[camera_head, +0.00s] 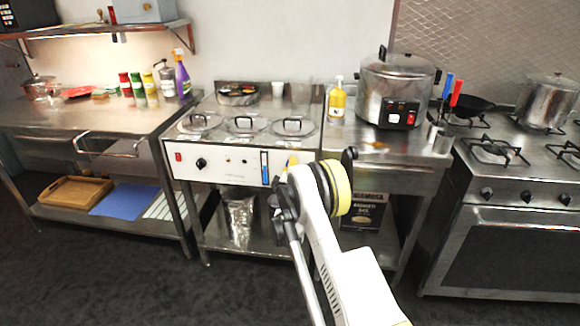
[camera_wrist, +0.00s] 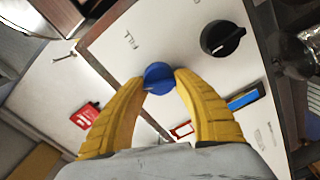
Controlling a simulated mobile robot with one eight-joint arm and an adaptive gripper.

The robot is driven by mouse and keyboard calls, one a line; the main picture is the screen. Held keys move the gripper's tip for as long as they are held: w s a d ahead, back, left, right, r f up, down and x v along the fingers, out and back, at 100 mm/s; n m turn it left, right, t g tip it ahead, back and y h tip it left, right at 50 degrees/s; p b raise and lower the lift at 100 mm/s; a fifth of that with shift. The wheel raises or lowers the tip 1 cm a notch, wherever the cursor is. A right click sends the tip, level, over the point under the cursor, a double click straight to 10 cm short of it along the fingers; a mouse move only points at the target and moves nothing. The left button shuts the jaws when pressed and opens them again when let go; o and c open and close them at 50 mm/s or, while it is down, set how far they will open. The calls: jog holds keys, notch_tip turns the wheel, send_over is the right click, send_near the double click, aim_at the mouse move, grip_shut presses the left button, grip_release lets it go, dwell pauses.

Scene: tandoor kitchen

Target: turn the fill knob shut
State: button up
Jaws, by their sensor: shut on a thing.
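The blue fill knob (camera_wrist: 158,75) sits on the white control panel in the wrist view, beside the printed word FILL. My gripper (camera_wrist: 161,81) has its two yellow fingers closed around it, one on each side. The knob's lower part is partly hidden by the fingers, and its turn position is hard to tell. In the head view my arm covers the right end of the white panel (camera_head: 225,168), and the knob is hidden there. A bit of yellow finger shows at the panel by my wrist.
A black knob (camera_wrist: 222,38), a blue level gauge (camera_wrist: 243,97) and a red switch (camera_wrist: 86,115) are near the fill knob. Lidded pans (camera_head: 245,124) top the unit. A large steel cooker (camera_head: 392,88) and a yellow bottle (camera_head: 337,102) stand on the counter to the right.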

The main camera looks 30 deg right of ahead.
jog(key=n, duration=0.4)
jog(key=shift+n, duration=0.4)
jog(key=shift+f, duration=0.1)
dwell(0.3)
jog(key=o, duration=1.2)
jog(key=v, duration=1.2)
